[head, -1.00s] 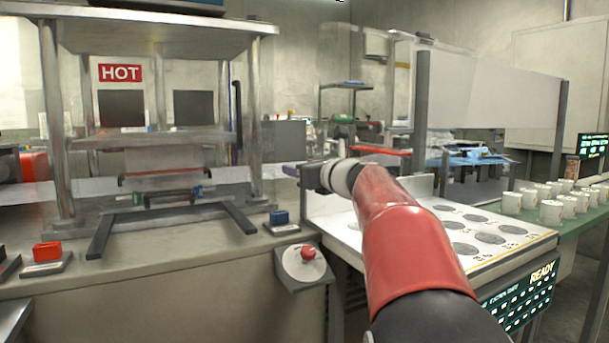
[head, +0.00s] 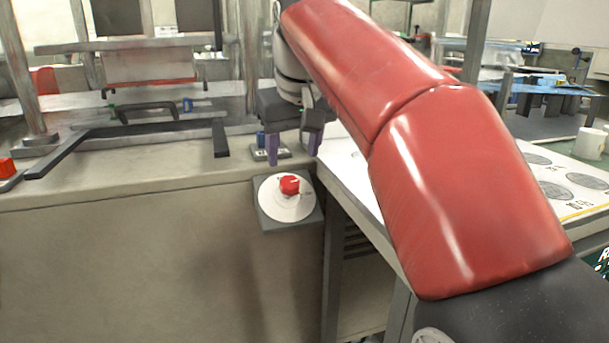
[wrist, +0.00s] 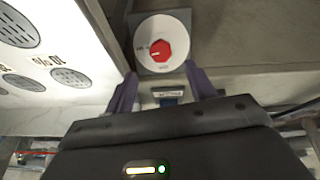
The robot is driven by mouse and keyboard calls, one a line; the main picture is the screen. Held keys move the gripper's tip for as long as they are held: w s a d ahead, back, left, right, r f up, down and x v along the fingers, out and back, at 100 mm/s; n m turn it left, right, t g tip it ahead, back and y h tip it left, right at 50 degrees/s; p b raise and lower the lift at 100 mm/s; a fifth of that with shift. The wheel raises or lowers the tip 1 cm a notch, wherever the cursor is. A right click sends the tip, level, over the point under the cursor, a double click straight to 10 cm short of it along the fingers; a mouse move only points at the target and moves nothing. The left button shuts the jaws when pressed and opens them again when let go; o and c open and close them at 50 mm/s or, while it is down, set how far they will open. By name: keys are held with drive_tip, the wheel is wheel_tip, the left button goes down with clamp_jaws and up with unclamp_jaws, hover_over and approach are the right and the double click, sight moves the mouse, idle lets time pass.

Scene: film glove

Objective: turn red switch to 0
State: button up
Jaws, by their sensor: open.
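A small blue button box (head: 270,150) sits on the bench top behind my fingers. A press frame with dark rails (head: 130,128) stands at the left, and a red button (head: 6,168) is at the far left. A white panel with grey discs (head: 560,190) lies to the right.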

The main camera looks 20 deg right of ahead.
sight(290, 181)
drive_tip(key=b+x, duration=0.1)
drive_tip(key=x, duration=0.6)
drive_tip(key=shift+a+f, duration=0.1)
drive_tip(key=shift+f, duration=0.15)
drive_tip(key=c, duration=1)
drive_tip(key=shift+o, duration=0.2)
